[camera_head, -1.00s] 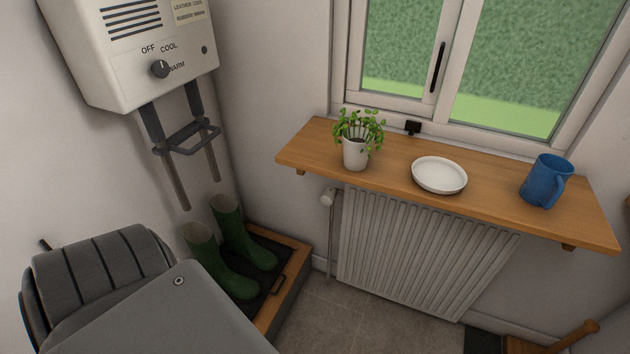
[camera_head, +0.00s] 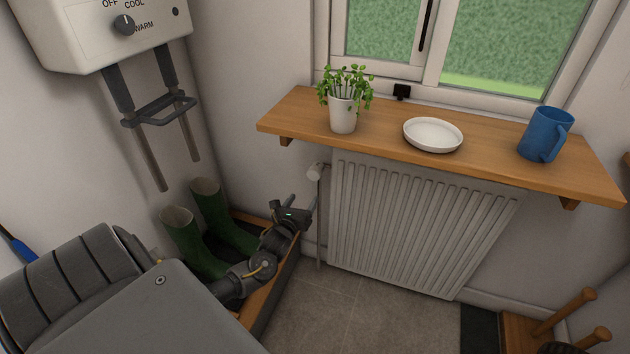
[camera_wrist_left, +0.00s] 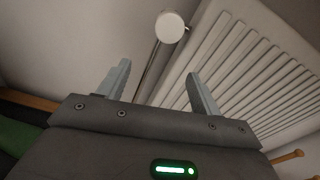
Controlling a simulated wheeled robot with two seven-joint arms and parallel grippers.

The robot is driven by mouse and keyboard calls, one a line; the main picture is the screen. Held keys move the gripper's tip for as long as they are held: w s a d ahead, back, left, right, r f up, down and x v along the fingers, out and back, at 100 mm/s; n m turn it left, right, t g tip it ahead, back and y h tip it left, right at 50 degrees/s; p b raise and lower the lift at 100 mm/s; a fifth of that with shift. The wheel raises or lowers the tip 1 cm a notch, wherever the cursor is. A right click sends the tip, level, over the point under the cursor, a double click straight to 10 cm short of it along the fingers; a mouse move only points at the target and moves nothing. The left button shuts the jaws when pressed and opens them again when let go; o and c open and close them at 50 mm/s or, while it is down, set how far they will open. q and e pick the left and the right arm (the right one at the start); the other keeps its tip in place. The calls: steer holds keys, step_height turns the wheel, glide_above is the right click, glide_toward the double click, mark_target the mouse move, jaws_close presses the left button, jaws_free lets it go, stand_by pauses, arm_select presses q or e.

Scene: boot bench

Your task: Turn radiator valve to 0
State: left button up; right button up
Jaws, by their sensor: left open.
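The white radiator valve (camera_head: 314,172) is at the upper left corner of the white ribbed radiator (camera_head: 400,222), on a thin vertical pipe. In the left wrist view the round valve head (camera_wrist_left: 170,27) is beyond my fingertips, and no marking on it can be read. My left gripper (camera_head: 303,199) is below and slightly left of the valve, pointing toward it. In the left wrist view its two fingers (camera_wrist_left: 158,72) are apart with nothing between them. The gripper does not touch the valve. My right gripper is not in view.
A wooden shelf (camera_head: 390,128) overhangs the radiator, holding a potted plant (camera_head: 343,113), a white dish (camera_head: 433,134) and a blue mug (camera_head: 545,135). Green boots (camera_head: 190,243) stand in a wooden-edged tray (camera_head: 277,295) beside my left arm. A boot dryer hangs on the left wall.

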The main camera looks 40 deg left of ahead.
mark_target(313, 177)
arm_select(q)
steer(key=shift+m+t, duration=0.4)
steer(key=shift+m, duration=0.3)
steer(key=w+a+r, duration=0.1)
steer(key=w, duration=0.2)
steer(key=w+a+r+b, duration=0.1)
steer(key=w, duration=0.3)
steer(key=w+a+r, duration=0.1)
steer(key=w, duration=0.2)
steer(key=shift+w+a, duration=0.2)
steer(key=shift+a, duration=0.05)
steer(key=shift+w+a, duration=0.15)
steer(key=shift+w, duration=0.2)
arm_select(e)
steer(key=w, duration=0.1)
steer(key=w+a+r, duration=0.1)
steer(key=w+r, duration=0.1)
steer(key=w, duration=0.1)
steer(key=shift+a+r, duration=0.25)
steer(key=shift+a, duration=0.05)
arm_select(q)
steer(key=shift+c, duration=0.2)
steer(key=c, duration=1)
